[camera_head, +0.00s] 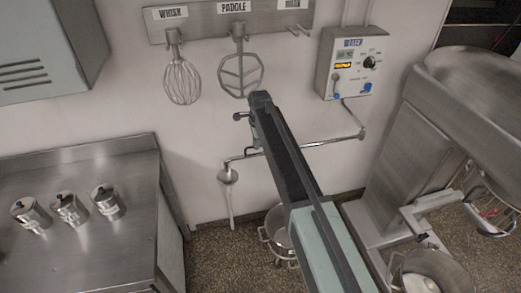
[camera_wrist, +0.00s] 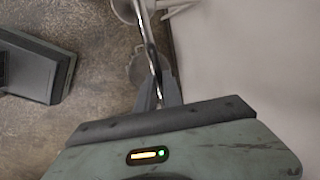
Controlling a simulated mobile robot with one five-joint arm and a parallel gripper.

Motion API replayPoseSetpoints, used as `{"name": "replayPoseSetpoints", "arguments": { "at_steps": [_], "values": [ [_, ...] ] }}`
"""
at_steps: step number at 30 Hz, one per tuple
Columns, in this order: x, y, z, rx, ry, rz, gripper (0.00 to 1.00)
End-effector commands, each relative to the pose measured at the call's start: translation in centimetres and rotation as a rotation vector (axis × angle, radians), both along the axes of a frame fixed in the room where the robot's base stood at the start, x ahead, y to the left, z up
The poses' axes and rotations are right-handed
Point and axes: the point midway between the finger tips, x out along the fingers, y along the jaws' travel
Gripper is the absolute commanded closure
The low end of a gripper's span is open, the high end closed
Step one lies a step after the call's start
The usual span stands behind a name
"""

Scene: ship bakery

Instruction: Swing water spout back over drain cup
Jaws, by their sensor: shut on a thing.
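The water spout (camera_head: 318,143) is a thin metal pipe running left from the wall by the water box (camera_head: 346,62). My gripper (camera_head: 257,150) is at the pipe near that end, mostly hidden behind my arm. In the wrist view my gripper (camera_wrist: 159,93) is shut on the spout (camera_wrist: 151,50), which runs up between the fingers. A pale round rim, perhaps the drain cup (camera_wrist: 125,10), shows at the top there.
A whisk (camera_head: 182,82) and a paddle (camera_head: 240,75) hang from the rack above. A steel counter with several canisters (camera_head: 70,209) stands left. A pot (camera_head: 276,232) is on the floor below; a large mixer (camera_head: 415,140) stands right.

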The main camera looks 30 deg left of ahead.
Motion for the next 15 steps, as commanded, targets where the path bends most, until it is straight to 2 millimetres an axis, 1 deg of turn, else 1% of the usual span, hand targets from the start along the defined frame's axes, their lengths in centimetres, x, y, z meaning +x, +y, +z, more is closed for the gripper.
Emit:
{"name": "replayPoseSetpoints", "arguments": {
  "at_steps": [1,3,14,15],
  "values": [
    [0.72,0.0,0.04,0.001,-0.01,-0.01,1.0],
    [0.99,0.02,0.06,0.001,-0.014,-0.016,1.0],
    [1.45,-0.19,0.13,-0.002,-0.019,-0.022,1.0],
    [1.47,-0.19,0.14,-0.001,-0.02,-0.022,0.78]
  ]
}}
